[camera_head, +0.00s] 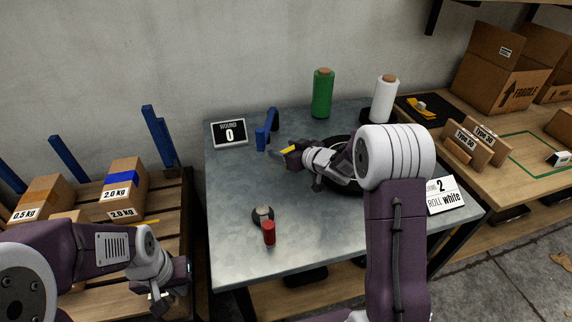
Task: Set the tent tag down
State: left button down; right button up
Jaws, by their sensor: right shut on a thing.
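My right gripper (286,152) is over the back middle of the grey metal table, just right of a blue tool (267,129). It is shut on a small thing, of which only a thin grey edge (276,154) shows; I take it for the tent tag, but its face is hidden. Whether it touches the tabletop is unclear. A card reading "ROLL white" (445,195) stands at the table's right, partly behind my right arm.
The metal table (232,218) has free room at its left and front. Boxes (124,185) sit left.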

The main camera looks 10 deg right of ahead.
notch_tip(320, 180, down, 4)
jog(key=shift+f+b, duration=0.1)
jog(key=shift+b, duration=1.15)
jog(key=shift+r, duration=0.2)
